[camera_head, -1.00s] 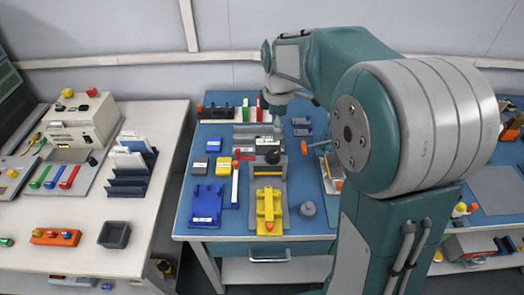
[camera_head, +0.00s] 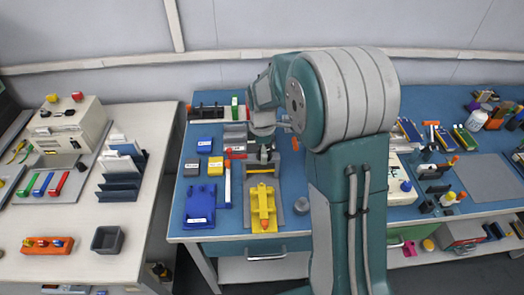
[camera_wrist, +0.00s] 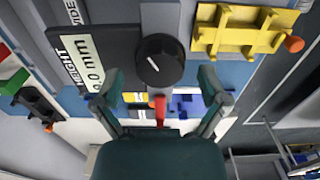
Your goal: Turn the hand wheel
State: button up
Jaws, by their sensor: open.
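The hand wheel is a round black knob with a white line (camera_wrist: 158,55), on a grey fixture beside a plate marked "HEIGHT" and "mm" (camera_wrist: 85,55). My gripper (camera_wrist: 158,80) is open in the wrist view, with one finger to each side of the knob's lower part. I see clear gaps between the fingers and the knob, and it does not appear gripped. In the head view my gripper (camera_head: 264,152) is low over the same fixture, and it largely hides the knob.
A yellow part (camera_head: 263,208) lies in front of the fixture and also shows in the wrist view (camera_wrist: 245,30). Blue holders (camera_head: 200,203) and a red-and-white tool (camera_head: 228,183) lie to its left. A grey cylinder (camera_head: 302,206) stands right.

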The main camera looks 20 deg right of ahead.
jog(key=shift+d+f, duration=0.15)
jog(key=shift+d, duration=0.2)
jog(key=shift+a, duration=0.15)
jog(key=c, duration=1.1)
jog(key=shift+c, duration=0.2)
jog(key=shift+m, duration=0.3)
jog(key=m, duration=1)
jog(key=shift+w+m, duration=0.1)
jog(key=shift+m, duration=0.3)
jog(key=m, duration=1.1)
jog(key=shift+m, duration=0.4)
